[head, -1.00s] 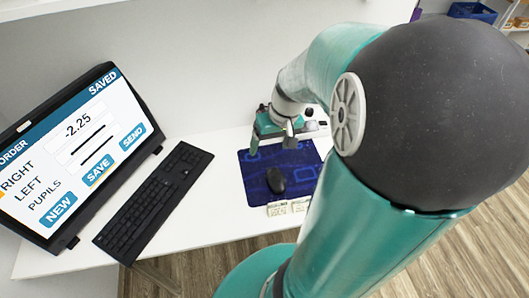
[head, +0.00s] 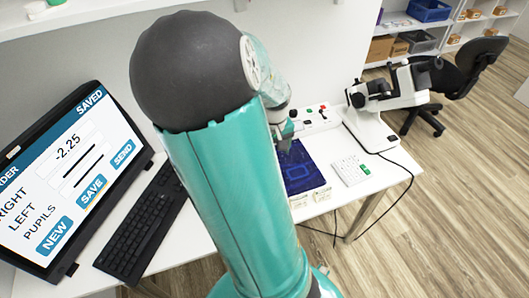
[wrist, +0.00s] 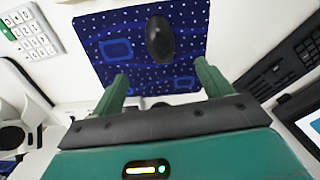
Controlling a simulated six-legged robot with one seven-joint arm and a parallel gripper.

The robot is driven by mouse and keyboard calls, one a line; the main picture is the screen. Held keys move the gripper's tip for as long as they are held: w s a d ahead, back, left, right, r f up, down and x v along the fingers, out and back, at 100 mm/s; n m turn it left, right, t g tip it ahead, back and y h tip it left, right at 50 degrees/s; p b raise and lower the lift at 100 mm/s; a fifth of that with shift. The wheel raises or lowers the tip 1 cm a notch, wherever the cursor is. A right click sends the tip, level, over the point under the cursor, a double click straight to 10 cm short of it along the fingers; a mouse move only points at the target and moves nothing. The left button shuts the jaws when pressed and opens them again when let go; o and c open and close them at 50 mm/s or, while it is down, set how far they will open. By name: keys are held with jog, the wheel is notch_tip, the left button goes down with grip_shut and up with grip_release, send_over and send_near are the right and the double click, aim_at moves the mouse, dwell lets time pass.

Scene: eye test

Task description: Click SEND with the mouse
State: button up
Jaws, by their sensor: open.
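The black mouse (wrist: 160,40) lies on the blue patterned mouse pad (wrist: 115,20) in the wrist view. In the head view the pad (head: 300,172) shows partly, and my arm hides the mouse. My gripper (wrist: 163,78) is open and empty, its green fingers spread apart, with the mouse beyond the fingertips and roughly in line with the gap. Its height above the pad is hard to tell. The monitor (head: 66,170) shows an order page marked SAVED, with -2.25 beside RIGHT. The SEND button (head: 123,153) sits right of the SAVE (head: 92,189) and NEW (head: 54,236) buttons.
A black keyboard (head: 140,228) lies before the monitor. A white keypad (head: 350,170) is right of the pad, a control box (head: 318,116) behind it. A white instrument (head: 372,128) with a cable stands at the desk's right end. An office chair (head: 460,75) is beyond.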

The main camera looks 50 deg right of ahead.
notch_tip(320, 180, down, 14)
jog(key=shift+r, duration=0.1)
dwell(0.8)
jog(key=shift+c, duration=0.2)
jog(key=c, duration=1)
